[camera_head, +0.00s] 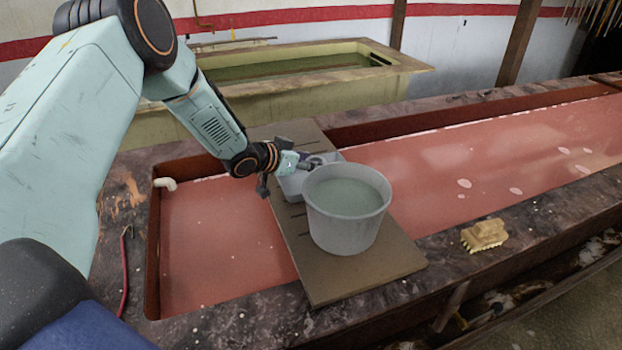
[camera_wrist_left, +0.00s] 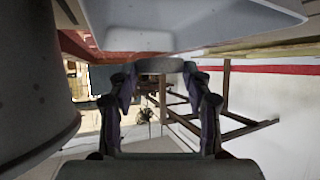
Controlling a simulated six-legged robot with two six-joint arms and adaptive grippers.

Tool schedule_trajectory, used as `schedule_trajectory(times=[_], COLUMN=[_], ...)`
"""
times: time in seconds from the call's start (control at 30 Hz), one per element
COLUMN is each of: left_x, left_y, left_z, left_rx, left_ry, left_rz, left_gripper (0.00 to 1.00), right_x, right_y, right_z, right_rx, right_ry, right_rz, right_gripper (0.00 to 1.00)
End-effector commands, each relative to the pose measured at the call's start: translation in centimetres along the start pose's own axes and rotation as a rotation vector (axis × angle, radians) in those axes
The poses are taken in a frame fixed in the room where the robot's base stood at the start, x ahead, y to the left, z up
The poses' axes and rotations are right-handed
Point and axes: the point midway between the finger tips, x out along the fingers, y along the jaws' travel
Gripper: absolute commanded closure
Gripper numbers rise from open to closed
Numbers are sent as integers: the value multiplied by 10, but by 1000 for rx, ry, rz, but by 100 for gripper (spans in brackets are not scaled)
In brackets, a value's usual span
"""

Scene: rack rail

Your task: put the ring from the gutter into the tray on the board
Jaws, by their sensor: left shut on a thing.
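My left gripper (camera_head: 308,164) reaches in from the left and is low over the grey tray (camera_head: 290,187) on the wooden board (camera_head: 345,268). It is shut on a grey ring (camera_wrist_left: 158,65), which shows as a curved band between the two fingertips in the left wrist view. The tray also shows at the top of that view (camera_wrist_left: 200,22), close to the ring. I cannot tell whether the ring touches the tray. A grey bucket hides much of the tray in the head view. My right gripper is not in view.
The grey bucket (camera_head: 346,225), filled with greenish liquid, stands on the board just in front of the tray. The board bridges a trough of red liquid (camera_head: 460,165). A yellow brush-like block (camera_head: 484,235) lies on the front ledge. A pale tub (camera_head: 300,80) stands behind.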

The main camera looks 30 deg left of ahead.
Motion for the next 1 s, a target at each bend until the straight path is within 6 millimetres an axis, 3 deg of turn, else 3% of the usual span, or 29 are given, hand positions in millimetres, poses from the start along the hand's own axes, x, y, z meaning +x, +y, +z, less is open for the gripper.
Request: schedule_trajectory(times=[0.4, 0.87, 0.9, 1.0], left_x=[25, 29, 29, 29], left_y=[-1, -3, -3, -3], left_z=[42, 47, 47, 46], left_rx=[1, 0, 0, 0], left_ry=[-1, 0, 0, 0], left_rz=[1, 0, 0, 0], left_gripper=[82, 82, 48, 41], right_x=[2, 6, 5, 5], right_y=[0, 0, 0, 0], right_z=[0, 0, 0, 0], right_rx=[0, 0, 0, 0], right_ry=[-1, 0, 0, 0], right_rz=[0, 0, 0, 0], right_gripper=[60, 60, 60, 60])
